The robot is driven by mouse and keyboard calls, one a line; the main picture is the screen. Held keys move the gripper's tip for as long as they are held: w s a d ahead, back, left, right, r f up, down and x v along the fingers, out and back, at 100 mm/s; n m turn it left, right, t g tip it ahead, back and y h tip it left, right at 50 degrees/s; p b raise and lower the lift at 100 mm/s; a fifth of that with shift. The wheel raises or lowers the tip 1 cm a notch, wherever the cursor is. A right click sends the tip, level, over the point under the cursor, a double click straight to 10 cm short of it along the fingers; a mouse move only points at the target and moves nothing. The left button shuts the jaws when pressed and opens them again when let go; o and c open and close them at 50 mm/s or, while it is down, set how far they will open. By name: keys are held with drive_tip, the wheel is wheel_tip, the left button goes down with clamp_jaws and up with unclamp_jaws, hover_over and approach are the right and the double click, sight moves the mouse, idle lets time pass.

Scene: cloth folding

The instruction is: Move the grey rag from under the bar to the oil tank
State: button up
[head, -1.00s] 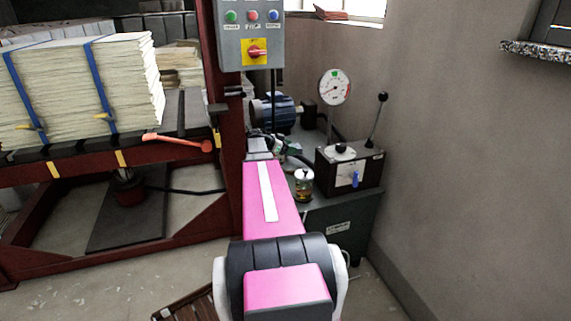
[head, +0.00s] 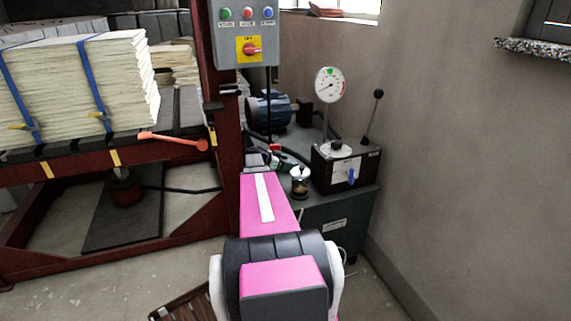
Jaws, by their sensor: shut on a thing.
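My pink arm reaches forward over the near edge of the dark green oil tank (head: 330,212). My gripper (head: 274,158) is small and partly hidden at the arm's far end, beside the tank's top. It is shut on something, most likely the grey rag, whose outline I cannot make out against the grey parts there. The orange-red bar (head: 172,140) lies along the press bed at the left, and no rag shows clearly beneath it.
A glass-bodied cup (head: 300,182), a lever box (head: 343,168), a dial gauge (head: 329,86) and a blue motor (head: 269,108) stand on the tank. The red press post (head: 226,150) rises close left. A control box (head: 245,34) hangs above. A wall bounds the right.

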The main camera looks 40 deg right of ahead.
drive_tip(key=o, duration=0.9)
drive_tip(key=shift+o, duration=0.2)
drive_tip(key=v, duration=1.2)
drive_tip(key=s+a+f+n+t+y, duration=0.1)
drive_tip(key=s+a+n+y, duration=0.3)
drive_tip(key=a, duration=1)
drive_tip(key=s+a+f+n+t+y, duration=0.1)
drive_tip(key=s+a+f+n+y, duration=0.2)
drive_tip(key=s+a+n, duration=0.3)
drive_tip(key=s+a+f+n+t+y, duration=0.2)
drive_tip(key=s+a+n+y, duration=0.3)
drive_tip(key=a+n, duration=0.6)
drive_tip(key=a+f, duration=0.1)
drive_tip(key=a, duration=0.9)
drive_tip(key=shift+a+y, duration=0.35)
drive_tip(key=shift+y, duration=0.05)
